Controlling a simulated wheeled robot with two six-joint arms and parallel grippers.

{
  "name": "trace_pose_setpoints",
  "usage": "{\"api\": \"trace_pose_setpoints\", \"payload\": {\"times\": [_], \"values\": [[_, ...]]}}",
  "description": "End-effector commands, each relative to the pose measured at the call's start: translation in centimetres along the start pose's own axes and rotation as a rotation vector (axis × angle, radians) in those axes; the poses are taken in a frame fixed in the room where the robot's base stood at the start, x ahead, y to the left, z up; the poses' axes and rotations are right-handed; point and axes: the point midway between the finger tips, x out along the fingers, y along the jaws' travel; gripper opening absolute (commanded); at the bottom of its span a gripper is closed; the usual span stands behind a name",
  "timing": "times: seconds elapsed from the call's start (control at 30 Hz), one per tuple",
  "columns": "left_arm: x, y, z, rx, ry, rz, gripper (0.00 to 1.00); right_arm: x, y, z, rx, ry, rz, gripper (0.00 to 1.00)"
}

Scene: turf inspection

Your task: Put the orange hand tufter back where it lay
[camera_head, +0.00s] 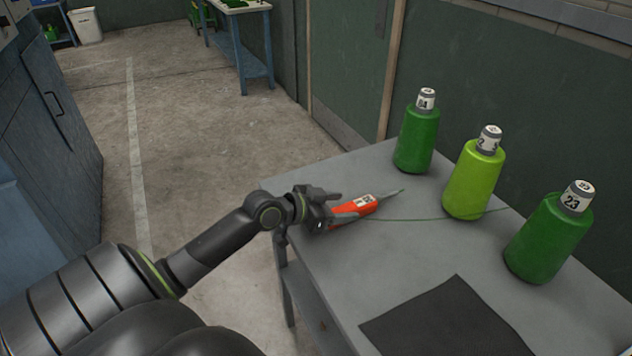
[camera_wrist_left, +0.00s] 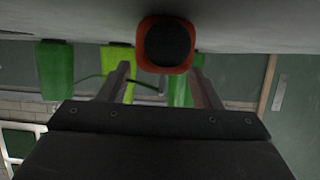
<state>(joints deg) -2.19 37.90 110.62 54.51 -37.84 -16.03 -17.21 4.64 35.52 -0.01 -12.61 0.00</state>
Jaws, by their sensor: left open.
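The orange hand tufter (camera_head: 358,206) has a white label and a thin tip pointing to the back right. It appears to lie on the grey table (camera_head: 330,276) near its left edge. My left gripper (camera_head: 342,204) is open at the tufter's rear end, with its fingers low over the table. In the left wrist view, the tufter's dark round end with an orange rim (camera_wrist_left: 167,43) shows between the lines of the two spread fingers (camera_wrist_left: 160,80), against the tabletop. Part of the tufter's rear is hidden by the gripper. My right gripper is not in view.
Green cone 24 (camera_head: 416,140), a lime cone (camera_head: 472,182) and green cone 23 (camera_head: 548,238) stand along the table's wall side. A thin green yarn runs across the table from near the tufter. A dark mat (camera_head: 445,325) lies at the front. The table between them is clear.

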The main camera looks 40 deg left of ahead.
Motion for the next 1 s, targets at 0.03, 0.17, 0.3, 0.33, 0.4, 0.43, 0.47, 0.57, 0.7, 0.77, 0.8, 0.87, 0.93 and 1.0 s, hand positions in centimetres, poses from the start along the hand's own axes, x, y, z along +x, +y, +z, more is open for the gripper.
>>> {"api": "trace_pose_setpoints", "payload": {"times": [0.03,0.17,0.3,0.33,0.4,0.43,0.47,0.57,0.7,0.77,0.8,0.87,0.93,1.0], "values": [[-0.8,0.0,0.2,0.004,-0.003,-0.001,0.58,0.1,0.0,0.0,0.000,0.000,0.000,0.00],[-3.0,0.0,0.2,0.005,-0.006,0.000,0.58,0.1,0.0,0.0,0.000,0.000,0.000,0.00],[-5.3,0.0,0.2,0.005,-0.007,0.002,0.58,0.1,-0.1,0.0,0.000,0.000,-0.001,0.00],[-5.8,0.0,0.1,0.006,-0.006,0.001,0.58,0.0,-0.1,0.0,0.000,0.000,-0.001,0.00],[-6.9,-0.1,0.1,0.005,-0.007,-0.001,0.58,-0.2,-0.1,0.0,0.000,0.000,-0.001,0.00],[-7.3,0.0,0.1,0.005,-0.007,-0.001,0.58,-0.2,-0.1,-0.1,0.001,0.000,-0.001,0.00],[-7.7,0.0,0.1,0.005,-0.006,0.001,0.58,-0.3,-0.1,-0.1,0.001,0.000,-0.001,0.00],[-9.0,0.0,0.0,0.003,-0.007,0.000,0.58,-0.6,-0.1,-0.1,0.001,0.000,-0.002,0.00],[-10.3,0.0,0.0,0.002,-0.004,0.000,0.58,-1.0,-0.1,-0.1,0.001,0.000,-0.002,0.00],[-10.7,0.0,0.0,0.002,-0.004,0.000,0.58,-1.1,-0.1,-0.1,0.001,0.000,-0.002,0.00],[-10.9,0.0,0.0,0.001,-0.002,0.001,0.58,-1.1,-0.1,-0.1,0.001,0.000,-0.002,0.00],[-11.0,0.1,0.0,0.001,-0.001,0.001,0.58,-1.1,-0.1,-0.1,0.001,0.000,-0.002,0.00],[-11.1,0.1,0.0,0.000,-0.001,0.002,0.58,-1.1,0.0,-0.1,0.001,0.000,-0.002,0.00],[-11.2,0.1,0.0,0.000,-0.001,0.002,0.58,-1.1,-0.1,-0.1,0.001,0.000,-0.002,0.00]]}}
